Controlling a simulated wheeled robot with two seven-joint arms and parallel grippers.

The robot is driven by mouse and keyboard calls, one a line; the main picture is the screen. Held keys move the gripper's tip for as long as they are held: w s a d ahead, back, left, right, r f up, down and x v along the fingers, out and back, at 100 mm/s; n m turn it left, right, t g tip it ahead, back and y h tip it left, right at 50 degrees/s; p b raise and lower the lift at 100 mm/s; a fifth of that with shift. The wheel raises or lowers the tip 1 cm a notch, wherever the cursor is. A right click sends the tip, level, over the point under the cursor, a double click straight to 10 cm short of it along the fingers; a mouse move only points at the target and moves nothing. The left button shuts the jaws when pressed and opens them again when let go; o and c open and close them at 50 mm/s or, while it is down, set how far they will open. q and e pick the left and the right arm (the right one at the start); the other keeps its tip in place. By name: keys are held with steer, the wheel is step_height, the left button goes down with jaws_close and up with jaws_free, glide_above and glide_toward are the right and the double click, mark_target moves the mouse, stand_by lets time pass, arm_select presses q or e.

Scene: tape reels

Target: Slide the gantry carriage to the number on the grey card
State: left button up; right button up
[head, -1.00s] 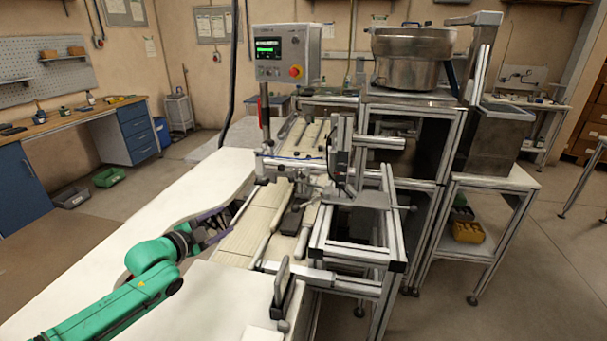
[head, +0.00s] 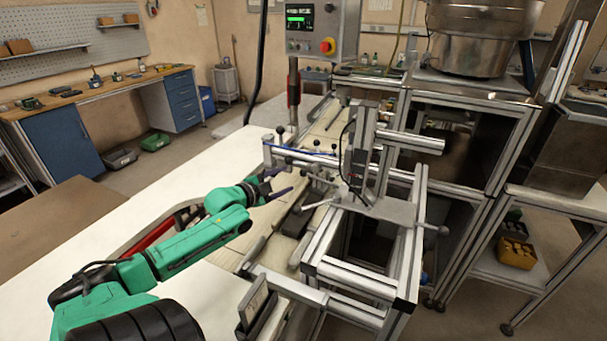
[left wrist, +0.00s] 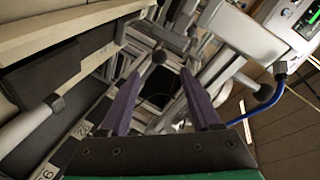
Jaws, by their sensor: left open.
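The gantry carriage (head: 362,165) is an upright metal assembly on the aluminium frame, with a cable and levers with dark knobs. My left gripper (head: 284,182) has slim purple fingers and is open and empty, just left of the carriage's levers. A scale strip (left wrist: 84,130) with partly legible numerals shows lower left. My right gripper is out of view.
A control box with a green-lit screen (head: 322,28) stands behind the track. A steel bowl (head: 483,45) is on the frame at right. The white table (head: 150,205) is mostly clear at left. A blue cable (left wrist: 285,85) shows in the wrist view.

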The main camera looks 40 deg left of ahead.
mark_target(301, 174)
arm_select(q)
steer(key=b+x, duration=0.1)
steer(key=x, duration=0.9)
steer(key=shift+f+b, duration=0.1)
steer(key=shift+b, duration=0.25)
steer(key=shift+c, duration=0.9)
jaws_close()
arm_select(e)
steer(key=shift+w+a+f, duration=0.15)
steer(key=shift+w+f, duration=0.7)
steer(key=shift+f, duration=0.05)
